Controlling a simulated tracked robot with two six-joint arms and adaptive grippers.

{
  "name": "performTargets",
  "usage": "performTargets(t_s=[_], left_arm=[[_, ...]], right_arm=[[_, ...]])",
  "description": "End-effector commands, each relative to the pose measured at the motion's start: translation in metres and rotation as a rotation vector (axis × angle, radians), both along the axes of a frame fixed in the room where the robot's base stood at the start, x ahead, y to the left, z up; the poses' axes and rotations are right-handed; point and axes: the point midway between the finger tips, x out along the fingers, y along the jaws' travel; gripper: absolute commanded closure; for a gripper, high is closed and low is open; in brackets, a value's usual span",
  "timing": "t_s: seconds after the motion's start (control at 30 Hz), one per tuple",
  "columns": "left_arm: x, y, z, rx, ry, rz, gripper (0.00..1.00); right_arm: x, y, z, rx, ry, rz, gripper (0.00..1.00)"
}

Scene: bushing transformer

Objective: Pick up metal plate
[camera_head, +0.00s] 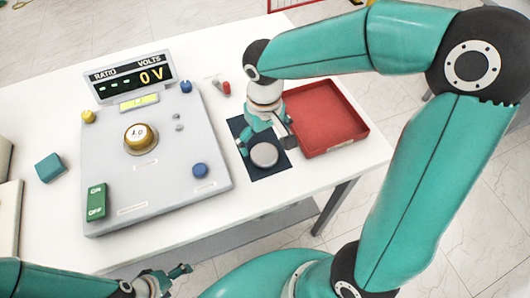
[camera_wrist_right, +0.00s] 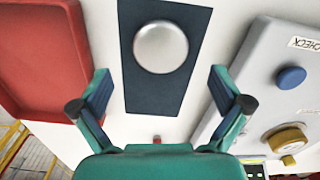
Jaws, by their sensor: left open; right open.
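The metal plate (camera_head: 264,155) is a round silver disc lying on a dark blue mat (camera_head: 268,171) on the white table. It also shows in the right wrist view (camera_wrist_right: 161,47), near the top middle. My right gripper (camera_head: 267,141) is open above the mat, close to the plate. In the right wrist view my right gripper (camera_wrist_right: 160,90) has its fingers spread, one to each side of the mat, with the plate beyond the fingertips and nothing between them. My left gripper (camera_head: 178,278) is open and empty, low in front of the table's near edge.
A red tray (camera_head: 329,148) stands right of the mat. A grey control box (camera_head: 160,190) with a 0 V display (camera_head: 130,78) stands left of it. A teal block (camera_head: 49,168) lies further left. A small red item (camera_head: 226,87) lies behind the mat.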

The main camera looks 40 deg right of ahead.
Motion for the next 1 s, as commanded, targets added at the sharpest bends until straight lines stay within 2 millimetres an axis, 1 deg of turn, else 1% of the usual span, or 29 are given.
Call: performTargets(t_s=[0.2,0.3,0.4,0.6,0.63,0.87,0.9,0.97,1.0], left_arm=[[0.0,0.0,0.008,0.0,0.0,0.0,0.11],[0.0,0.0,0.008,0.0,0.0,0.0,0.11],[0.0,0.0,0.008,0.0,0.0,0.0,0.11],[0.0,0.0,0.007,0.0,0.0,0.0,0.11],[0.0,0.0,0.007,0.0,0.0,0.0,0.11],[0.0,0.0,0.007,0.0,0.0,0.0,0.11],[0.0,0.0,0.007,0.0,0.0,0.0,0.11],[0.0,0.0,0.007,0.0,0.0,0.0,0.11],[0.0,0.0,0.007,0.0,0.0,0.0,0.11]], right_arm=[[-0.002,0.001,-0.029,0.0,0.008,0.001,0.0],[-0.001,0.001,-0.042,-0.001,0.005,0.0,0.0],[0.0,0.001,-0.047,0.0,0.003,0.0,0.0],[0.0,0.001,-0.048,0.0,0.001,0.0,0.0],[0.0,0.001,-0.048,0.0,0.001,0.0,0.02],[0.0,0.001,-0.048,0.0,0.001,0.001,0.4],[0.0,0.001,-0.048,0.0,0.001,0.001,0.47],[0.0,0.001,-0.048,0.0,0.001,0.001,0.57],[0.0,0.001,-0.048,0.0,0.001,0.001,0.63]])
